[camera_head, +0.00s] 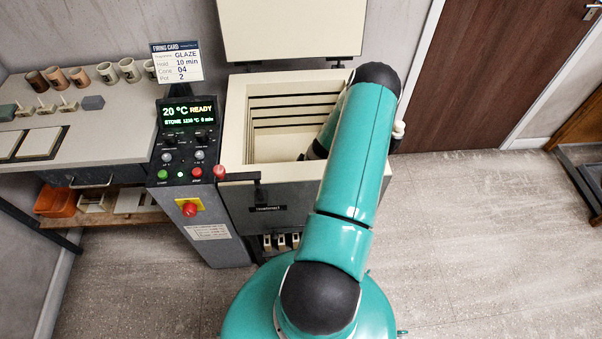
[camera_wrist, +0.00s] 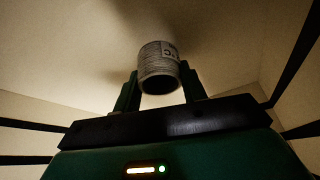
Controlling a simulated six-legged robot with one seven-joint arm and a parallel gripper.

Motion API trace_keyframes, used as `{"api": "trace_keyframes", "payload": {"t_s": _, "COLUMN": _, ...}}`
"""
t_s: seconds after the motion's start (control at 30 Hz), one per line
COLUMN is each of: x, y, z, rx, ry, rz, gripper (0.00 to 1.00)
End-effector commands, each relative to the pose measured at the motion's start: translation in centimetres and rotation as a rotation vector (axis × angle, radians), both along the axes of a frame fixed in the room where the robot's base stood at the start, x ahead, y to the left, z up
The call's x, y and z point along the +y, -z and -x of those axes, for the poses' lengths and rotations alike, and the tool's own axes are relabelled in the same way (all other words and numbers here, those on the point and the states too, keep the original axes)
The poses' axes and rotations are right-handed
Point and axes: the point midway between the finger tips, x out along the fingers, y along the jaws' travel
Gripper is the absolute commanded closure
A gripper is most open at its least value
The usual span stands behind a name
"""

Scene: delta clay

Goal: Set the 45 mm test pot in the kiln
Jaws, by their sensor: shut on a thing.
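The kiln (camera_head: 234,120) stands open in the head view, its lid (camera_head: 290,28) raised at the back. Dark horizontal grooves line its far inner wall. My arm reaches over the front rim into the chamber and hides its right part. In the wrist view my gripper (camera_wrist: 160,84) is shut on a small pale grey pot (camera_wrist: 158,58). The pot has a printed label and its dark opening faces the camera. A pale kiln surface lies beyond it, with a soft shadow; I cannot tell whether the pot touches it.
The control panel (camera_head: 188,130) left of the kiln reads 20 °C READY. A firing card (camera_head: 176,62) above it reads GLAZE, 10 min, cone 04, pot 2. Several pots (camera_head: 78,77) stand on the left bench (camera_head: 110,130). Dark-grooved kiln walls flank my gripper.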

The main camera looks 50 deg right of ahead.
Motion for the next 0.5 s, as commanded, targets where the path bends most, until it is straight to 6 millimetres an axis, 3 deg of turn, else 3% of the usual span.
{"api": "trace_keyframes", "payload": {"t_s": 0.13, "x": -0.06, "y": -0.01, "z": -0.07, "rx": 0.0, "ry": -0.001, "rz": 0.0, "gripper": 0.84}}
{"api": "trace_keyframes", "payload": {"t_s": 0.17, "x": -0.05, "y": -0.01, "z": -0.07, "rx": 0.0, "ry": -0.001, "rz": 0.0, "gripper": 0.53}}
{"api": "trace_keyframes", "payload": {"t_s": 0.23, "x": -0.05, "y": -0.01, "z": -0.07, "rx": 0.0, "ry": -0.001, "rz": 0.0, "gripper": 0.39}}
{"api": "trace_keyframes", "payload": {"t_s": 0.5, "x": -0.04, "y": -0.05, "z": -0.06, "rx": 0.0, "ry": -0.001, "rz": 0.0, "gripper": 0.37}}
